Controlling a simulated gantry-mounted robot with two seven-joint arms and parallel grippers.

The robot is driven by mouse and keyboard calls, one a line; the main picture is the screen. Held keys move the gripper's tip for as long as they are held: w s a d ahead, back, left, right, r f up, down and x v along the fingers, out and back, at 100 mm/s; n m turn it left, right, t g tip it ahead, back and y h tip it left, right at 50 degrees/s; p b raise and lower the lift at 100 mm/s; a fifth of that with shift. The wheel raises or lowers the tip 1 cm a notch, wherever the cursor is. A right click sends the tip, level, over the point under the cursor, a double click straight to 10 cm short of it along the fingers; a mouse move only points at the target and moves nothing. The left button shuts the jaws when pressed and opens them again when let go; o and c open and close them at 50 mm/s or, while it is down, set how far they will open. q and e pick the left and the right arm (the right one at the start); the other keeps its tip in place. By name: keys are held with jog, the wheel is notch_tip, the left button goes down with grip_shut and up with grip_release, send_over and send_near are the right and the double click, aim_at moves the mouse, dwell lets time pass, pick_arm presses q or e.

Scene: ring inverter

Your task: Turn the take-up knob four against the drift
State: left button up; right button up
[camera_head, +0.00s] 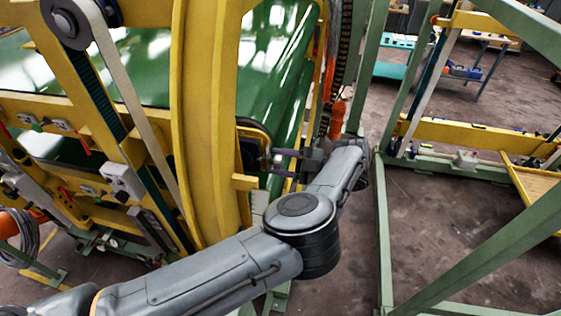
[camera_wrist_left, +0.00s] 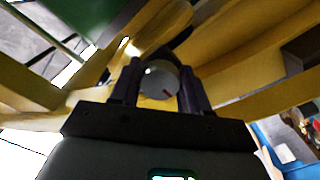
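In the left wrist view a round grey knob (camera_wrist_left: 158,83) with a red mark on its face shows between the two dark fingers of my left gripper (camera_wrist_left: 159,72). One finger stands on each side, close to the knob's rim; I cannot tell whether they touch it. In the head view my left gripper (camera_head: 275,161) points left at the yellow ring's right side, its fingers apart, by a dark rounded housing (camera_head: 252,143). The knob's number cannot be read. My right gripper is not in view.
A large yellow ring frame (camera_head: 208,120) stands close to the left of my gripper. A dark cable chain (camera_head: 341,60) and an orange part (camera_head: 337,118) are just beyond it. Green posts (camera_head: 383,240) stand to the right, with bare floor (camera_head: 440,220) behind.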

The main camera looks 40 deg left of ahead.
pick_arm(q)
jog(key=c, duration=0.5)
